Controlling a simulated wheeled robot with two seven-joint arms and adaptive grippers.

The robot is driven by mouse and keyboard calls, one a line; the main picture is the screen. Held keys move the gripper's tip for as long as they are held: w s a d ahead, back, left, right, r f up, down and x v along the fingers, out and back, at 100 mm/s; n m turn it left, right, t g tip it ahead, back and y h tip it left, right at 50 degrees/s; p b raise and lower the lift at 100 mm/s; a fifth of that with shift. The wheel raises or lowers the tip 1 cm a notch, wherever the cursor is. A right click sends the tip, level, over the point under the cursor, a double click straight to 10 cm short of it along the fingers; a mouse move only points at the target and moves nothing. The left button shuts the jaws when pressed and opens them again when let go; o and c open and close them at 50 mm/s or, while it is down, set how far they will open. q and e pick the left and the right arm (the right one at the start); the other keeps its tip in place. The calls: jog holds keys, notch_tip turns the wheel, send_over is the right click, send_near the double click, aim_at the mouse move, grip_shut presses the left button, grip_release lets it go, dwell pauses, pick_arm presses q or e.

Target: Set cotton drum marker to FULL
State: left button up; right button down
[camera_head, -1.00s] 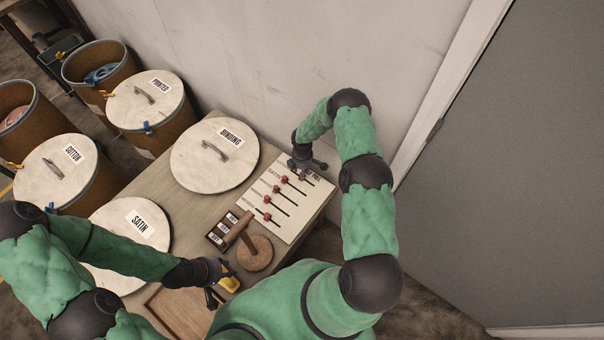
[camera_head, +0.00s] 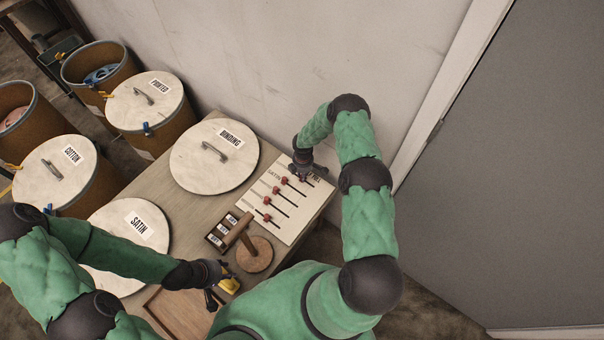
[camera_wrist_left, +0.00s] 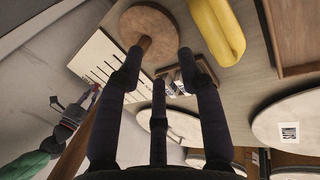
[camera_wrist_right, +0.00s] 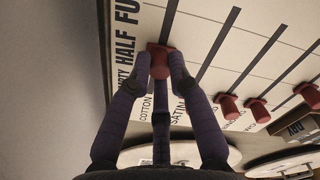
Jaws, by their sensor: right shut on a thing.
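The white marker board (camera_head: 290,232) lies at the right end of the table, with several red markers in dark slots. My right gripper (camera_wrist_right: 161,68) is shut on the cotton marker (camera_wrist_right: 159,53), a red knob in the slot at the board's edge. In the right wrist view the knob sits beside the EMPTY–HALF stretch of lettering, short of the FULL lettering. In the head view my right gripper (camera_head: 303,174) hides most of this marker. The other markers (camera_wrist_right: 229,105) sit near their row names. My left gripper (camera_wrist_left: 160,60) is open and empty above the table.
A wooden stand with a round base (camera_head: 255,254), a small label box (camera_head: 218,238) and a yellow object (camera_head: 230,284) are near my left gripper. Lidded drums BINDING (camera_head: 205,165) and SATIN (camera_head: 115,215) stand left of the board. A wall rises behind.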

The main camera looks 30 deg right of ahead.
jog(key=shift+s+d, duration=0.3)
jog(key=shift+s, duration=0.45)
jog(key=shift+s+d, duration=0.3)
jog(key=shift+s, duration=0.5)
jog(key=shift+s+d, duration=0.3)
jog(key=shift+s, duration=0.45)
jog(key=c, duration=1.1)
grip_release()
jog(key=shift+s, duration=0.1)
jog(key=shift+d+r, duration=0.1)
jog(key=shift+r, duration=0.5)
notch_tip(320, 180, up, 11)
jog(key=shift+f, duration=0.1)
